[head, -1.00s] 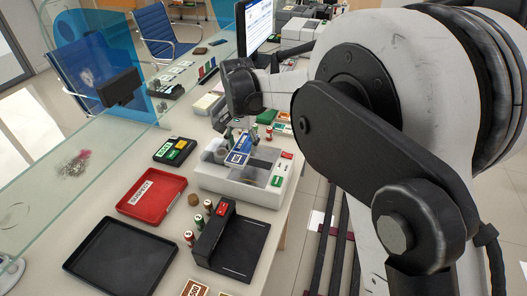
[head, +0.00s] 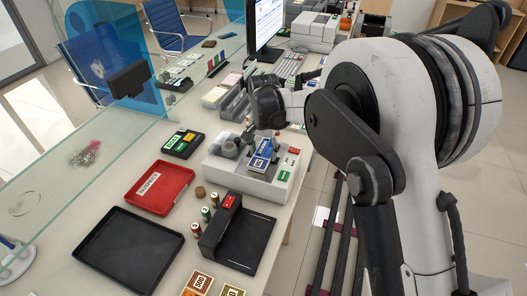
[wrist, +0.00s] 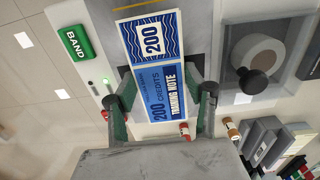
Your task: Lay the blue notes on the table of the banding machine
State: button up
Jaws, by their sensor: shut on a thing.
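The blue notes (head: 261,155), a flat bundle marked 200, are in my gripper (wrist: 162,103). In the wrist view the blue notes (wrist: 165,92) lie between the two fingers and stick out past them. The banding machine (head: 222,170) is a white box with a tape roll (wrist: 262,55) and a green BAND label (wrist: 76,44). In the head view the notes are over its dark middle, between the roll and the label side. I cannot tell whether they touch its table. My gripper is partly hidden by my arm in the head view.
A black device with a red label (head: 262,228) stands in front of the machine. Small coin rolls (head: 195,230) stand beside it. A red tray (head: 160,187), a black tray (head: 128,245) and a small black case (head: 183,143) lie to the left, before the glass screen (head: 95,150).

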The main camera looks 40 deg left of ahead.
aim_at(263, 153)
jog(key=shift+f, duration=0.15)
jog(key=o, duration=1.1)
jog(key=shift+o, duration=0.2)
notch_tip(263, 153, up, 12)
jog(key=shift+r, duration=0.2)
